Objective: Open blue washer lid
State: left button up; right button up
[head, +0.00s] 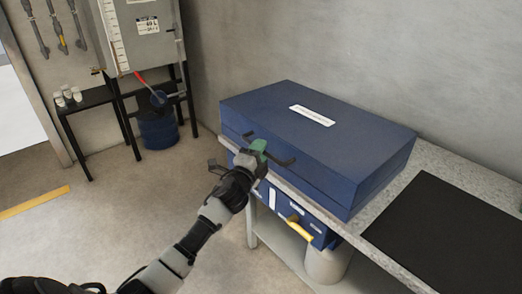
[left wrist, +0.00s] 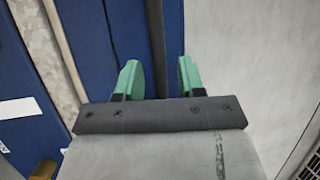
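The blue washer lid (head: 350,128) is down flat, with a white label (head: 312,115) on top. A dark bar handle (head: 281,161) stands off its front side. My left gripper (head: 258,148), with green fingertips, is at the handle, near its left part. In the left wrist view my left gripper (left wrist: 157,78) has its fingers apart. The dark bar (left wrist: 155,40) runs between them, with gaps visible on both sides. My right gripper is out of view.
A speckled grey counter (head: 433,160) with a black mat (head: 450,235) lies to the right. A yellow handle (head: 299,231) and a white container (head: 328,263) are below the washer. A blue drum (head: 158,128) and a black stand with a grey tank (head: 140,30) are at back left.

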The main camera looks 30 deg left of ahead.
pick_arm(q)
jog(key=shift+w, duration=0.35)
grip_shut()
